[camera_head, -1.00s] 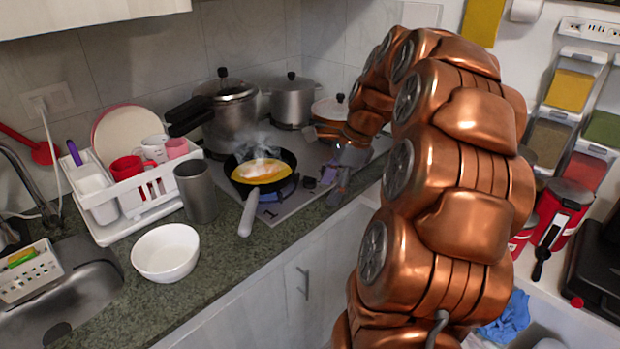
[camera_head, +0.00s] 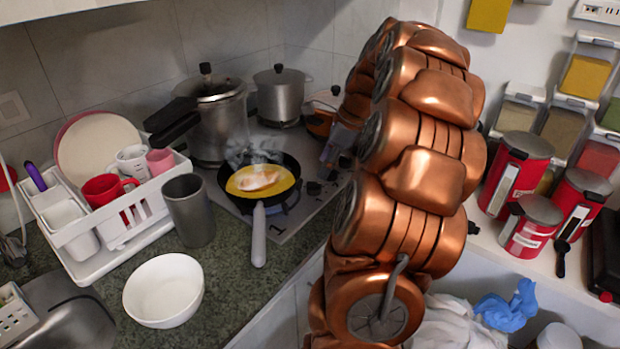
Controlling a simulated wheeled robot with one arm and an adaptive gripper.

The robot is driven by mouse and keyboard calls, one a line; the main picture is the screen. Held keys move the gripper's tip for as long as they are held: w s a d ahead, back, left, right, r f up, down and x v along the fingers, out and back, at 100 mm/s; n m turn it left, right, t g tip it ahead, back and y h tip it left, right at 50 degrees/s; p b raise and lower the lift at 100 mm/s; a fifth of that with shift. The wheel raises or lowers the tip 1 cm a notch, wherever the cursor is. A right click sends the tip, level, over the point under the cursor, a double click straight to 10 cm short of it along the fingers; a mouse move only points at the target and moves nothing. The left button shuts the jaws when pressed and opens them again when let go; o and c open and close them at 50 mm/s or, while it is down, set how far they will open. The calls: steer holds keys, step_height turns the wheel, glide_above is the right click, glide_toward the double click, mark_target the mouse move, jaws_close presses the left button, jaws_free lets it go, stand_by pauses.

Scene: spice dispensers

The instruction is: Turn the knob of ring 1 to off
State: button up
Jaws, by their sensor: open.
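The stove top (camera_head: 290,226) has a "1" marked at its front corner. A black frying pan (camera_head: 289,166) with egg-like food (camera_head: 260,181) sits on the front burner, its grey handle pointing toward the counter edge. Blue shows under the pan's right side, and steam rises above it. Small dark knobs (camera_head: 313,188) lie to the right of the pan; their settings are too small to read. My gripper (camera_head: 331,158) is open above and beside the knobs, partly hidden behind my copper arm. I cannot tell whether it touches a knob.
A pressure cooker (camera_head: 215,120) and a steel pot (camera_head: 281,93) stand behind the pan. A grey cup (camera_head: 188,212), dish rack (camera_head: 120,240) and white bowl (camera_head: 163,290) are left. Red canisters (camera_head: 515,175) stand right. The counter front beside the bowl is clear.

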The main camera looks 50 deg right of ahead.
mark_target(314, 187)
steer(key=shift+p+x, duration=0.4)
steer(key=shift+x, duration=2.8)
steer(key=shift+s+d, duration=0.1)
steer(key=c, duration=1.1)
